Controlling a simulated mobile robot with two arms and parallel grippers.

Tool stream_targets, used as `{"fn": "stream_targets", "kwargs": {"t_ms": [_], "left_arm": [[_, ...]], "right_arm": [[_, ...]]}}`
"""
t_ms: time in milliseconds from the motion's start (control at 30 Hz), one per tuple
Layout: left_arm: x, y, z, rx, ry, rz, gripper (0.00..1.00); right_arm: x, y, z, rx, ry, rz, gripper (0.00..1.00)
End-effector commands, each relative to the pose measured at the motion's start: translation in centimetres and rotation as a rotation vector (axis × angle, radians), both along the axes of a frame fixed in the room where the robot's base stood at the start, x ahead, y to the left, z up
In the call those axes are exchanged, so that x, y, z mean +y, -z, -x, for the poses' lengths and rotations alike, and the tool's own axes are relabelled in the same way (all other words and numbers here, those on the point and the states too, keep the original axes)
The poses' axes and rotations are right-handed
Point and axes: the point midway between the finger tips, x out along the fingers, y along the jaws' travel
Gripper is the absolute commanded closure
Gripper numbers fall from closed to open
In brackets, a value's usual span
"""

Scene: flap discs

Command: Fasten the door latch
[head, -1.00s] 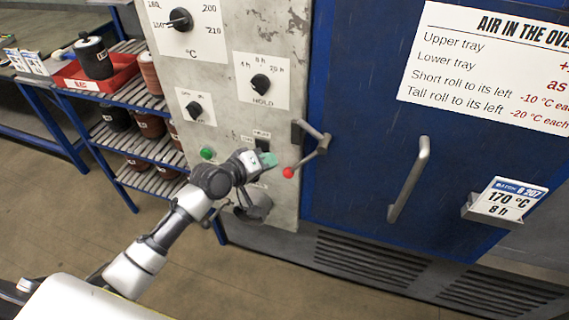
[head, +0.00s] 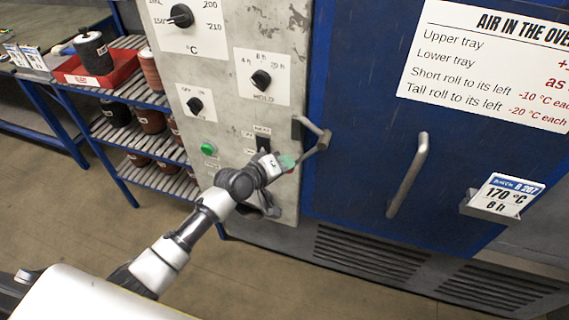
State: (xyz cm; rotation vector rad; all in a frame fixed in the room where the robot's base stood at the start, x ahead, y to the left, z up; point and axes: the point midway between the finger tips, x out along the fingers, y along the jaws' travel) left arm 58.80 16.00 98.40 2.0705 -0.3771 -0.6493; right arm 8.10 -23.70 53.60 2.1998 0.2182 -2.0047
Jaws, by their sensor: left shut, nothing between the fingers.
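The door latch (head: 313,128) is a grey metal lever mounted where the control panel meets the blue oven door (head: 365,90). Its arm bends at the right end and slopes down-left toward a red knob, now almost wholly hidden behind my left gripper. My left gripper (head: 286,162), with greenish fingertips, is shut with nothing held. It is at the lower end of the lever, in front of the knob; whether it touches the lever I cannot tell. My right gripper is not in view.
A vertical door handle (head: 408,177) and a batch card (head: 503,195) in a holder are on the door to the right. The panel carries knobs, a black switch (head: 263,143) and a green button (head: 208,149). A shelf rack (head: 150,150) with rolls stands left.

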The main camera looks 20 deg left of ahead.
Motion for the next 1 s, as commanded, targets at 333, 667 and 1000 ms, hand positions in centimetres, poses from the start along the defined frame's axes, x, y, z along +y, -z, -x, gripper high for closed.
{"fn": "stream_targets", "kwargs": {"t_ms": [333, 667, 1000], "left_arm": [[-0.5, 0.7, 0.0, 0.000, 0.000, 0.059, 1.00], [-2.0, 2.3, 0.0, 0.006, 0.001, 0.212, 1.00], [-4.5, 3.5, 0.1, 0.013, 0.001, 0.455, 1.00]], "right_arm": [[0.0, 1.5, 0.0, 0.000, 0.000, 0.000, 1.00], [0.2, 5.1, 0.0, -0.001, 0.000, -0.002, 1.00], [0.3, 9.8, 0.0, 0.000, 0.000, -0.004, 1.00]]}}
